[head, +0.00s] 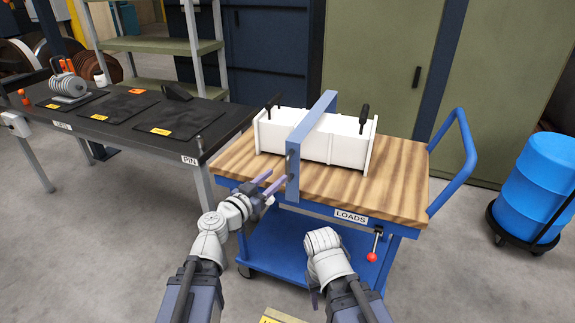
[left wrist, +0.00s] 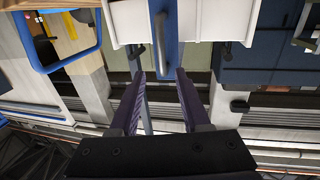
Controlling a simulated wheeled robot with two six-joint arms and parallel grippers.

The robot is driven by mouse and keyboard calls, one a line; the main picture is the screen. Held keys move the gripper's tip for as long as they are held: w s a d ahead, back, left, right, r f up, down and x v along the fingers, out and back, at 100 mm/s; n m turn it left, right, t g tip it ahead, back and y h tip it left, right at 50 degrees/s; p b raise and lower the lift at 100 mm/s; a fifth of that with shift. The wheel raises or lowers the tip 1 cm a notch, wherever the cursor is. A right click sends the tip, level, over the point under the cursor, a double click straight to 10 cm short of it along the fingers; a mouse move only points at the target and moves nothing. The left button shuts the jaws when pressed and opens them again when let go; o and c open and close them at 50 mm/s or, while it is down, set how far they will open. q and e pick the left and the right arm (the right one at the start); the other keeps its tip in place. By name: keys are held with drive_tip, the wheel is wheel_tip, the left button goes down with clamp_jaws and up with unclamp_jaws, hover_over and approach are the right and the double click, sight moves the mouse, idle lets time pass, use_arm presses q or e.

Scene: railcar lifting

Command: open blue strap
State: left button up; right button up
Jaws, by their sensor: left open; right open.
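The blue strap (head: 310,124) runs over the white ribbed box (head: 342,138) and hangs down the cart's near side. A grey handle is on its hanging part. My left gripper (head: 279,182) is open, its fingertips close to this part of the strap. In the left wrist view the strap (left wrist: 172,58) and its handle (left wrist: 160,42) lie ahead, between and just beyond my open left fingers (left wrist: 161,78). Contact cannot be told.
The white box stands on the wooden top of the blue cart (head: 345,216), labelled LOADS. The cart has a red-knobbed lever (head: 373,256) and a blue push bar (head: 468,162). A dark table (head: 215,130) with mats stands left. A blue barrel (head: 535,190) is right.

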sight(287, 163)
use_arm(q)
drive_tip(key=shift+x, duration=3.95)
drive_tip(key=shift+a+r, duration=0.15)
drive_tip(key=shift+r, duration=0.05)
clamp_jaws()
